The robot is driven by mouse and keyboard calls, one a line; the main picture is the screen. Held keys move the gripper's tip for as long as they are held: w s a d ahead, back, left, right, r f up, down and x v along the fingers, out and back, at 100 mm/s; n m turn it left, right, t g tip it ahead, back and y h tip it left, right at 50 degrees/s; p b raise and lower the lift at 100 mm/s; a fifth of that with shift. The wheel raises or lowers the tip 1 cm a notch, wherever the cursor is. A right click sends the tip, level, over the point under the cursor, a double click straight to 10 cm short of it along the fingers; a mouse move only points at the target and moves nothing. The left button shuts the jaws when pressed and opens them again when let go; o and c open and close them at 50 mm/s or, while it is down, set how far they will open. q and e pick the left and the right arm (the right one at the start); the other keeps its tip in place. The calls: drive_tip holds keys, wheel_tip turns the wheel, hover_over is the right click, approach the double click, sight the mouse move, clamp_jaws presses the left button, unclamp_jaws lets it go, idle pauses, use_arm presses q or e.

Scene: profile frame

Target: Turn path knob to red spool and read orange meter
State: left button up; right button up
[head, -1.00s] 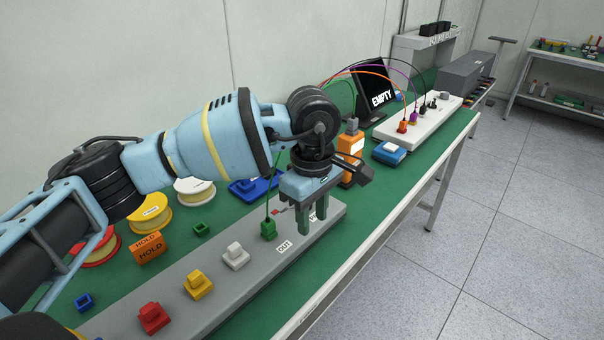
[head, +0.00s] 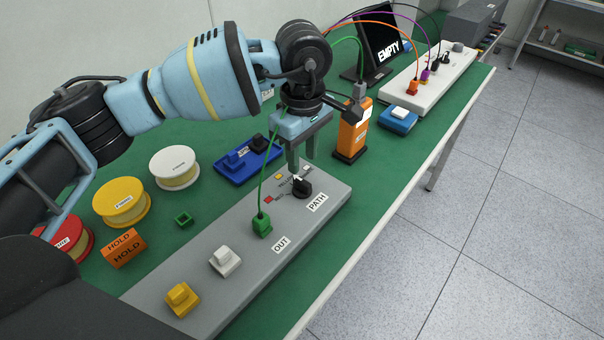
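The black path knob (head: 302,189) sits by the PATH label on the grey panel (head: 225,268). Its white pointer mark faces the far side, near the yellow and white marks; I cannot tell which one exactly. A red mark (head: 268,199) lies to its left. My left gripper (head: 303,166) is just above and behind the knob, its fingers apart with nothing between them. The red spool (head: 70,240) is at the far left, partly hidden by my arm. The orange meter (head: 352,137) stands upright beyond the panel; its reading is too small to tell. My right gripper is out of view.
A green plug (head: 262,225) with a green cable sits by OUT. White (head: 225,261) and yellow (head: 182,299) blocks are on the panel. Yellow (head: 122,203) and white (head: 174,168) spools, an orange HOLD block (head: 125,249), a blue tray (head: 245,162) and an EMPTY screen (head: 385,45) stand around.

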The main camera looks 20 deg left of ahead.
sight(302, 180)
use_arm(q)
wheel_tip(302, 180, down, 7)
drive_tip(key=shift+r, duration=0.15)
idle(0.4)
clamp_jaws()
